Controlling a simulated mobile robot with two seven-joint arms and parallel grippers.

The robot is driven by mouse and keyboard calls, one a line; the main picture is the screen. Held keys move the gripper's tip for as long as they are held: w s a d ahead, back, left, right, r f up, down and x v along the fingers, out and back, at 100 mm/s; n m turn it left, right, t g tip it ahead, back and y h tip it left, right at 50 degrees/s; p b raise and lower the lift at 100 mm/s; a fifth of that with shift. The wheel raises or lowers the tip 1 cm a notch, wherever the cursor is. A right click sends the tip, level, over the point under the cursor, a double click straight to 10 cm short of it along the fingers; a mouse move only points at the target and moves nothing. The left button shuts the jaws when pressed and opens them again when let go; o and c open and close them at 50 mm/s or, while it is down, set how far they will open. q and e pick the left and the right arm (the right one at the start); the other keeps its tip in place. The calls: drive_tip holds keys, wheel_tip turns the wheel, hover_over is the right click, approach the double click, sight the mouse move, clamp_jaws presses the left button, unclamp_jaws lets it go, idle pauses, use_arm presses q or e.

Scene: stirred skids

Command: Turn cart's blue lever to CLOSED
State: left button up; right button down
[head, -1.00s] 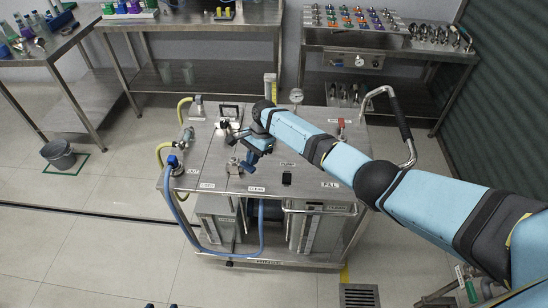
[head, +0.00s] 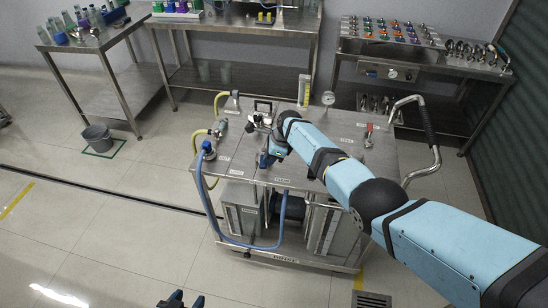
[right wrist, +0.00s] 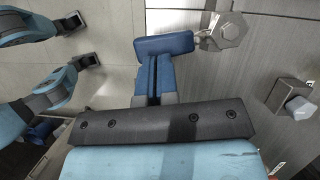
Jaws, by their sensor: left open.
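The steel cart (head: 335,160) stands in the middle of the head view. In the right wrist view a blue bar (right wrist: 165,44), apparently the blue lever's grip, lies beside a metal hex hub (right wrist: 230,32) on the cart. My right gripper (head: 266,152) is low over the cart's front left part. In its wrist view the fingers (right wrist: 154,78) lie together at the bar; contact is unclear. The lever's label is not readable. My left gripper (head: 182,300) is open and empty at the head view's bottom edge, and also shows in the right wrist view (right wrist: 80,42).
A red-handled valve (head: 369,134) and a gauge (head: 328,98) stand on the cart. A blue-topped fitting (head: 208,149) with a blue hose is at its left corner. A push handle (head: 430,125) rises at right. Benches stand behind; floor is open at left and in front.

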drive_tip(key=shift+a, duration=0.25)
idle(0.6)
